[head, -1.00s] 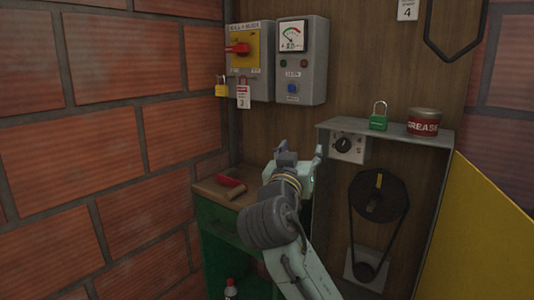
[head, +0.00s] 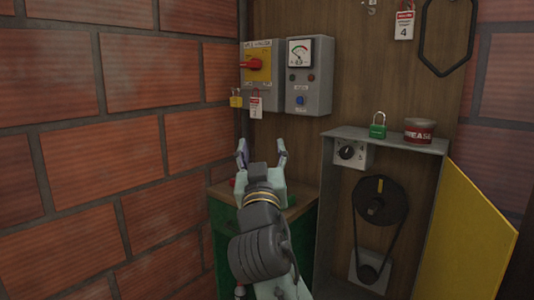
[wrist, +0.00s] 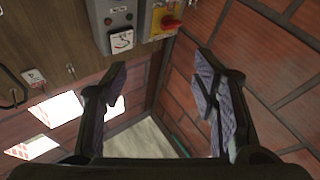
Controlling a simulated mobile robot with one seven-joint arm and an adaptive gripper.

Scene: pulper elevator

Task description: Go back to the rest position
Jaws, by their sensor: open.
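My gripper (head: 261,155) is open and empty, with its two fingers pointing up and apart in the head view. It is raised in front of the small green cabinet with a wooden top (head: 300,207). In the wrist view my gripper (wrist: 160,95) also shows with nothing between its fingers. Past the fingers are the brick corner and a pale surface (wrist: 150,140). My arm hides most of the wooden top and whatever lies on it; only a bit of something red shows at the left.
Grey control boxes with a red switch (head: 252,65) and a meter (head: 300,53) hang on the wooden wall. An open grey housing with a belt and pulleys (head: 381,201) stands at right, its yellow door (head: 470,225) swung out.

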